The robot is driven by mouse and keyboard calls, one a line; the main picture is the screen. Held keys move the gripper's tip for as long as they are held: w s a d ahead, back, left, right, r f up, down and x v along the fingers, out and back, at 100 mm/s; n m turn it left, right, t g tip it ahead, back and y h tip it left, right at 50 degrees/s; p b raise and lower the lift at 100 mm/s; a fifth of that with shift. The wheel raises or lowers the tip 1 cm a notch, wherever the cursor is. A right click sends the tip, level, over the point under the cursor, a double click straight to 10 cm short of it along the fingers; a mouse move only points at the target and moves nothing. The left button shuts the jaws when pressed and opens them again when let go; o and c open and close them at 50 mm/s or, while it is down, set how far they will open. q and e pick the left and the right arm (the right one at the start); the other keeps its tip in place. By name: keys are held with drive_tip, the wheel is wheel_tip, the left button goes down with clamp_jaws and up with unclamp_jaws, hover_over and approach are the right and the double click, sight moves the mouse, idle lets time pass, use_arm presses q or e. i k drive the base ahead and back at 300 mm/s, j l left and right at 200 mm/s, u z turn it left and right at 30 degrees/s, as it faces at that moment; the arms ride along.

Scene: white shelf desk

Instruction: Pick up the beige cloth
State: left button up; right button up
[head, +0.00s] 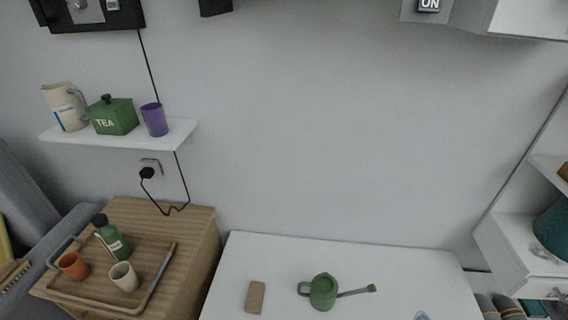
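A small flat beige-brown rectangle, which looks like the beige cloth (255,297), lies on the white desk (390,262) near its left side. It is apart from the green watering can (323,291) to its right. Nothing covers it. Neither of my grippers shows in the head view.
A wooden cabinet (200,232) stands left of the desk with a tray (84,299) holding a green bottle (111,237) and two cups. A wall shelf (180,133) holds a jug, a green tea box and a purple cup. The desk's back middle is clear.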

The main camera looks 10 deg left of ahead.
sight(256, 293)
drive_tip(key=k+j, duration=0.45)
drive_tip(key=j, duration=0.15)
drive_tip(key=k+j, duration=0.4)
drive_tip(key=j, duration=0.2)
